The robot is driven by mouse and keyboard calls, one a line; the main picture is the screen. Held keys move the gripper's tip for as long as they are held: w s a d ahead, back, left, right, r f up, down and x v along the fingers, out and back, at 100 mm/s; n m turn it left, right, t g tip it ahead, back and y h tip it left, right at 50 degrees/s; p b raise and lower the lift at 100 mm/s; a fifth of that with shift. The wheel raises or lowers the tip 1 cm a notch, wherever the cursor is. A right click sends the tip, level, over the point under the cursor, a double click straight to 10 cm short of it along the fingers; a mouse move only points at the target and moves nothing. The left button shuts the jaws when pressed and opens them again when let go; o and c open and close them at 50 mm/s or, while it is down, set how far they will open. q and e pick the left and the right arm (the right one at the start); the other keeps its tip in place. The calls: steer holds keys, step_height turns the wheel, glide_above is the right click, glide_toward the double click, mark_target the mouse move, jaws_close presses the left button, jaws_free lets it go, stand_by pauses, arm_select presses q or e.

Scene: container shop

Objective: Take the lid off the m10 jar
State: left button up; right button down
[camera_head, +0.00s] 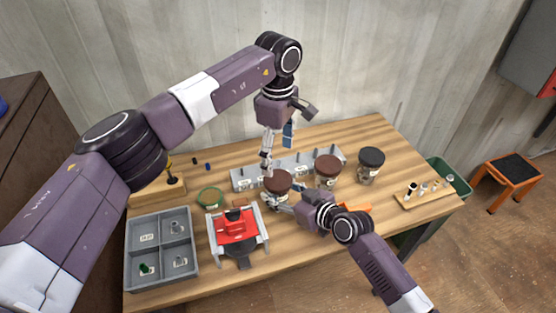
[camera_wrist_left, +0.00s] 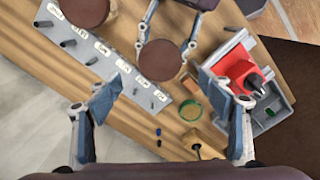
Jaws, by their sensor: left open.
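A jar with a round brown lid (camera_head: 278,181) stands on the table below my left gripper; its lid (camera_wrist_left: 160,60) shows from above in the left wrist view. A second brown-lidded jar (camera_head: 327,170) and a black-lidded jar (camera_head: 370,164) stand to its right. I cannot read which jar is m10. My left gripper (camera_head: 277,152) is open and empty, pointing down above the left jar. My right gripper (camera_head: 287,200) is low at that jar, its fingers along both sides of the body and seemingly shut on it (camera_wrist_left: 165,38). The lid sits on the jar.
A grey labelled rack with pegs (camera_head: 245,180) runs behind the jars. A red-and-grey fixture (camera_head: 237,228), a green ring-shaped dish (camera_head: 210,195) and a grey divided tray (camera_head: 162,247) are left. A wooden block with small parts (camera_head: 425,195) is right.

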mark_target(278, 179)
arm_select(q)
steer(key=m, duration=0.5)
arm_select(e)
steer(key=shift+r, duration=0.1)
arm_select(q)
steer(key=m, duration=0.4)
steer(key=shift+f, duration=4.05)
steer(key=shift+c, duration=0.2)
